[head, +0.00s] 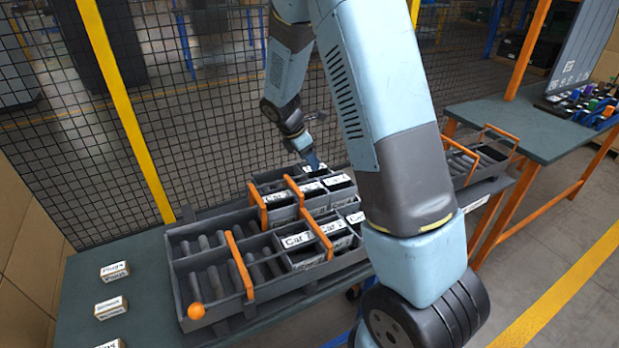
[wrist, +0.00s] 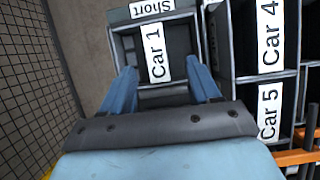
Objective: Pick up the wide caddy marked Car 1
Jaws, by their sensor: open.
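The caddy marked Car 1 (wrist: 154,52) is a dark, open-topped bin with a white label, near the top middle of the wrist view. In the head view, a white label (head: 314,168) shows by my gripper at the rack's far end, too small to read. My gripper (wrist: 161,68) is open and empty. Its two blue fingers point at the caddy, one on each side of the label. I cannot tell how far above the rim the fingertips are.
Caddies marked Car 4 (wrist: 269,35) and Car 5 (wrist: 268,112) stand close on the right. The rack (head: 190,300) has orange handles (head: 239,264). A mesh fence (head: 200,120) runs behind the table.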

